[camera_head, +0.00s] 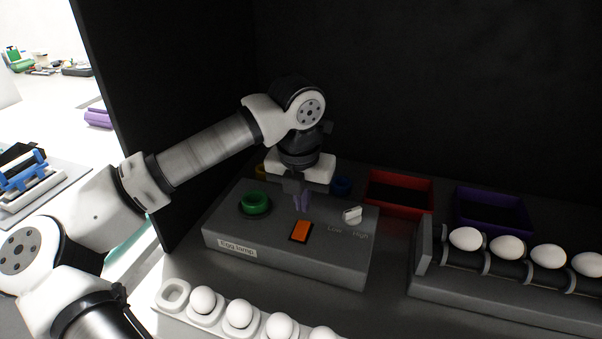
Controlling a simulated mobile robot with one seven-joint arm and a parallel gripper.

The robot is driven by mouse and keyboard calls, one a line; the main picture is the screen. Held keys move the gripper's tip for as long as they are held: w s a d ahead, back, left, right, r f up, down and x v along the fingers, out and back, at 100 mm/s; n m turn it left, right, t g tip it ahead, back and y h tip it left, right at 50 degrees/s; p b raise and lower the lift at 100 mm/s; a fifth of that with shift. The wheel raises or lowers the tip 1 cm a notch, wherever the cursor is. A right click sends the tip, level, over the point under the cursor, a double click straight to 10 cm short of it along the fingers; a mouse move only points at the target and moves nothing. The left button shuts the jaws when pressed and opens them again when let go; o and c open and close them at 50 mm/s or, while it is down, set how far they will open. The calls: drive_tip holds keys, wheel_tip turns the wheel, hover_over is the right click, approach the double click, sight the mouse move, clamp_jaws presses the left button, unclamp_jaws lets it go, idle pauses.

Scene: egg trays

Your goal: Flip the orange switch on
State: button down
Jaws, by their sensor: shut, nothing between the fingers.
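The orange switch (301,231) is a small rocker on the sloped top of a grey box (290,262) labelled "Egg lamp". Whether the rocker is on or off I cannot tell. My gripper (302,207) points down just above and behind the switch, with its purple-grey fingers shut and empty. The fingertips are close to the switch's far edge; whether they touch it I cannot tell.
A green button (255,203) sits left of the switch and a white knob (352,215) marked Low and High sits right. Red (400,178) and purple (520,198) bins stand behind. Eggs lie on a roller rack (510,298) at right and in a white tray (170,299) in front.

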sight(304, 224)
drive_tip(key=shift+w+d+f+p, duration=0.15)
drive_tip(key=shift+f+p, duration=0.1)
drive_tip(key=shift+f, duration=0.9)
drive_tip(key=shift+w+f+p, duration=0.15)
drive_tip(key=shift+f+p, duration=0.1)
drive_tip(key=shift+f, duration=0.9)
